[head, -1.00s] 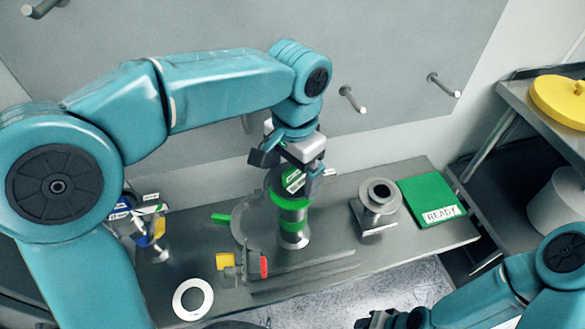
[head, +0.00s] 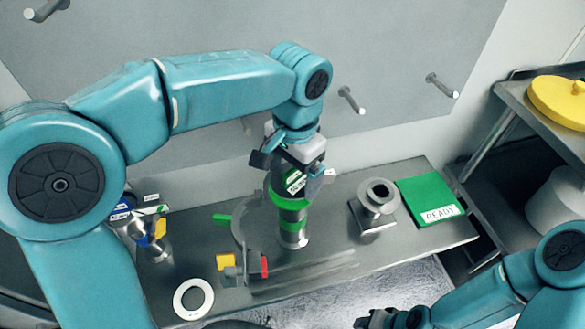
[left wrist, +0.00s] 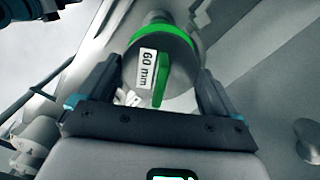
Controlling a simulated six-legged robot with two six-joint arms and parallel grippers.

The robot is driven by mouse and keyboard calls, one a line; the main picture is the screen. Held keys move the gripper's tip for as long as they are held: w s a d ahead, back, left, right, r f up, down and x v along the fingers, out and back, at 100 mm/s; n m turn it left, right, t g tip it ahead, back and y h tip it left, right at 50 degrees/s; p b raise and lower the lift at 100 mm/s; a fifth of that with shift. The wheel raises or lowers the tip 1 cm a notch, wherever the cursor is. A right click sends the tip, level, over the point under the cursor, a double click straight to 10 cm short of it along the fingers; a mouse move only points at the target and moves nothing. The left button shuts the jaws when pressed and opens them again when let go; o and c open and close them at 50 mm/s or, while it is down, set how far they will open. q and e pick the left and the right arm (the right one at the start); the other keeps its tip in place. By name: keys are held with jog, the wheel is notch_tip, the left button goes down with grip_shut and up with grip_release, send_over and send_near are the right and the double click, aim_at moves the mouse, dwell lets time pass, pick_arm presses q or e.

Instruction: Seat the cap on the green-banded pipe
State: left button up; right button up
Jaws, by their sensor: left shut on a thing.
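The green-banded pipe (head: 292,237) stands upright on the grey bench, with green bands around it. My left gripper (head: 294,166) is directly over its top and shut on the cap (head: 296,182), which has a white label. In the left wrist view the cap (left wrist: 158,72) is a grey disc with a "60 mm" label and a green strip, between the two dark fingers. A green band curves just beyond it. Whether the cap is fully down on the pipe is hidden. My right gripper (head: 376,319) is partly cut off at the bottom edge; its jaws are unclear.
A grey flanged fitting (head: 376,205) and a green "READY" plate (head: 428,199) are right of the pipe. A white ring (head: 193,314), yellow and red blocks and labelled parts (head: 140,220) are to the left. A yellow lid (head: 558,103) lies on a side shelf.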

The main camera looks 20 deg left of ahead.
jog(key=shift+f+b, duration=0.35)
jog(key=shift+r+p, duration=1.35)
jog(key=shift+r, duration=0.05)
dwell(6.0)
